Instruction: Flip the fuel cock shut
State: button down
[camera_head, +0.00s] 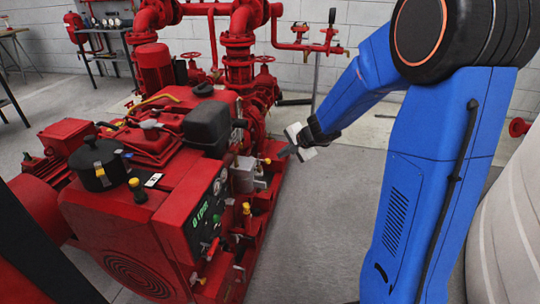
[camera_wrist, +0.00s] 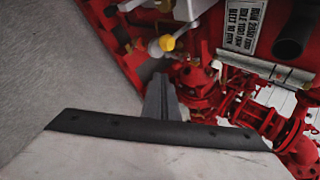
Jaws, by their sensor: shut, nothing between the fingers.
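My gripper (camera_head: 286,152) is at the right side of the red engine (camera_head: 130,225) in the head view. Its narrow dark fingers are shut and empty, and they point left toward the engine. In the wrist view the closed fingertips (camera_wrist: 158,78) lie just below a yellow knob (camera_wrist: 167,43) on a pale fitting. A small yellow-tipped part (camera_head: 266,161) shows just left of the fingers in the head view. I cannot tell whether this is the fuel cock, or how its lever is turned. Contact with the gripper cannot be made out.
A control panel (camera_head: 208,212) with a green readout faces front right on the engine. A black box-shaped tank (camera_head: 208,126) sits above. Red pipes and valves (camera_head: 240,45) stand behind. Bare concrete floor (camera_head: 325,220) lies right of the engine.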

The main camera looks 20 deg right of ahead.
jog(key=w+a+f, duration=0.3)
jog(key=w+f, duration=0.1)
jog(key=w, duration=0.2)
jog(key=shift+w+a+f, duration=0.2)
jog(key=shift+w+f, duration=0.1)
jog(key=shift+w, duration=0.05)
jog(key=shift+w+d+r+m+g+y, duration=0.15)
jog(key=shift+w+d+m+g+y, duration=0.2)
jog(key=shift+w+g, duration=0.3)
dwell(1.1)
jog(key=w+d+f+m+g+y, duration=0.3)
jog(key=w+g+y, duration=0.3)
jog(key=g, duration=0.3)
jog(key=shift+w+d+f+m, duration=0.35)
jog(key=shift+w+d+f, duration=0.15)
jog(key=shift+d+f, duration=0.1)
dwell(0.3)
jog(key=shift+s+a, duration=0.1)
jog(key=shift+s, duration=0.05)
